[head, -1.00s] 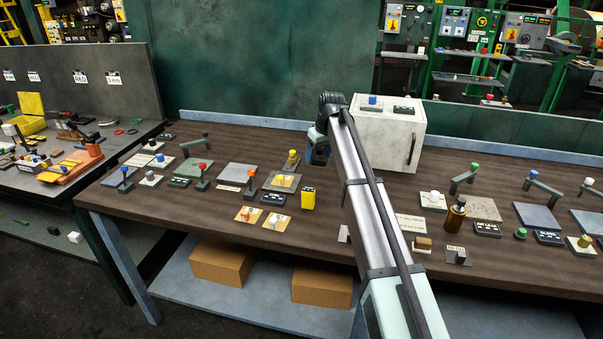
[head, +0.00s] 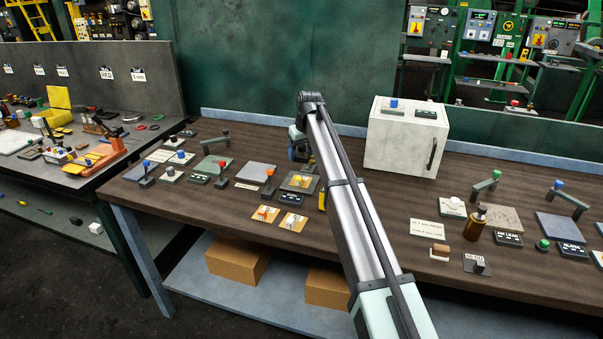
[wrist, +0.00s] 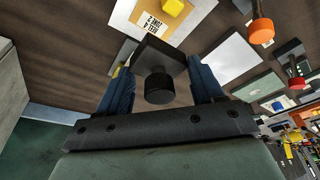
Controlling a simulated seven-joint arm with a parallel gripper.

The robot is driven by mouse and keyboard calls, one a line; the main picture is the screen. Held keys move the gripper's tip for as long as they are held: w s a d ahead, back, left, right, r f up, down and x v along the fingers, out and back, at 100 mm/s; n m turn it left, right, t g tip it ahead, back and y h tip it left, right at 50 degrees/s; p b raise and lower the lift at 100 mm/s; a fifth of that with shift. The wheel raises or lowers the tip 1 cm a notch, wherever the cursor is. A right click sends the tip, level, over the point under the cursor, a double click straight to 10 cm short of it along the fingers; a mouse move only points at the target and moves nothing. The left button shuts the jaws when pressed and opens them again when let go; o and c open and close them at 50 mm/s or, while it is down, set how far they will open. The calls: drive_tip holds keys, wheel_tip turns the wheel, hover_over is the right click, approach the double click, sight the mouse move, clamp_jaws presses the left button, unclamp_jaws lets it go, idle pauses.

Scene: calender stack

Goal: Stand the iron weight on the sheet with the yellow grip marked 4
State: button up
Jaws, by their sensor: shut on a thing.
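My gripper (wrist: 160,92) is shut on the iron weight, a dark square block with a black round knob (wrist: 159,86), which shows between the blue fingers in the wrist view. In the head view my gripper (head: 300,152) is at the back of the bench, and my arm hides the weight. The sheet with the yellow grip (head: 312,188) lies just in front of it. In the wrist view this pale sheet (wrist: 122,22) carries a card with a 4 and a yellow grip (wrist: 173,7). The weight overlaps its near edge in the picture; I cannot tell the height gap.
An orange-topped post (head: 269,176) stands left of the sheet. Two orange cards with grips (head: 265,213) lie in front. A yellow block (head: 322,199) is partly behind my arm. A white cabinet (head: 405,140) stands to the right. Bare bench lies between my arm and the right-hand sheets.

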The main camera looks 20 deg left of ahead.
sight(304, 157)
drive_tip(key=shift+f, duration=3.8)
drive_tip(key=shift+f, duration=0.15)
drive_tip(key=o, duration=1.5)
drive_tip(key=shift+c, duration=0.2)
drive_tip(key=v, duration=1.2)
idle(1.2)
